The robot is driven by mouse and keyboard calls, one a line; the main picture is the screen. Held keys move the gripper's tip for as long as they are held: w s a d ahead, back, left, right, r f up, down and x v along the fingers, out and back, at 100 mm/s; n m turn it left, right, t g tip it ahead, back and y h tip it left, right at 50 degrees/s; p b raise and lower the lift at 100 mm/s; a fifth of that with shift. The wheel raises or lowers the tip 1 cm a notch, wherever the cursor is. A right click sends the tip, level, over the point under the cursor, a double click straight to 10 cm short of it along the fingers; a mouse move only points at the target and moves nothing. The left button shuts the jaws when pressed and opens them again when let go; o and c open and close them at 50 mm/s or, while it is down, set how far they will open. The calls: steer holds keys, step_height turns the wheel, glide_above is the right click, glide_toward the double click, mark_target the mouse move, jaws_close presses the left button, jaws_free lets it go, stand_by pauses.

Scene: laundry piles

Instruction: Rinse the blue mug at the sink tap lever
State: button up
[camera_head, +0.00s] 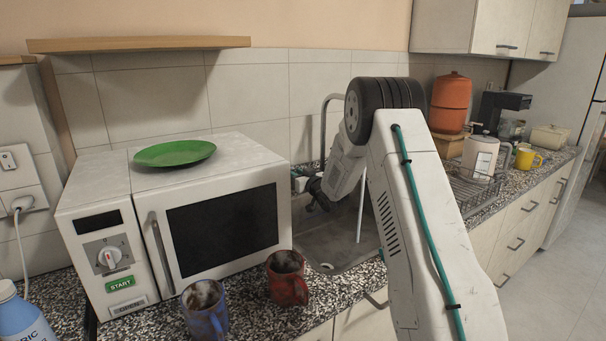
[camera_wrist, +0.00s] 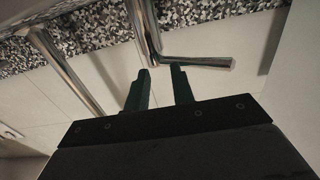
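The blue mug (camera_head: 205,312) stands upright on the counter in front of the microwave, at the bottom of the head view. Its inside looks dark and stained. The metal tap (camera_head: 324,130) rises behind the sink (camera_head: 334,253); my arm hides part of its spout. A thin pale vertical streak, like running water, drops into the sink. In the wrist view the tap lever (camera_wrist: 205,63) is a metal rod just beyond my fingertips. My gripper (camera_wrist: 161,72) is open and empty, its fingers close to the lever; I cannot tell if they touch it.
A red mug (camera_head: 287,281) stands right of the blue mug, near the sink's front left corner. The microwave (camera_head: 99,218) with a green plate (camera_head: 174,153) on top fills the left. A dish rack (camera_head: 470,190), white kettle (camera_head: 480,158) and yellow mug (camera_head: 525,158) stand right.

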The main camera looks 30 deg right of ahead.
steer(key=shift+a, duration=0.1)
steer(key=shift+s+a, duration=0.55)
steer(key=shift+a, duration=0.2)
steer(key=s+a, duration=0.3)
steer(key=a, duration=0.2)
steer(key=shift+s+a, duration=0.15)
steer(key=shift+s, duration=0.1)
steer(key=s, duration=0.7)
steer(key=shift+s+d, duration=0.2)
steer(key=shift+s, duration=0.2)
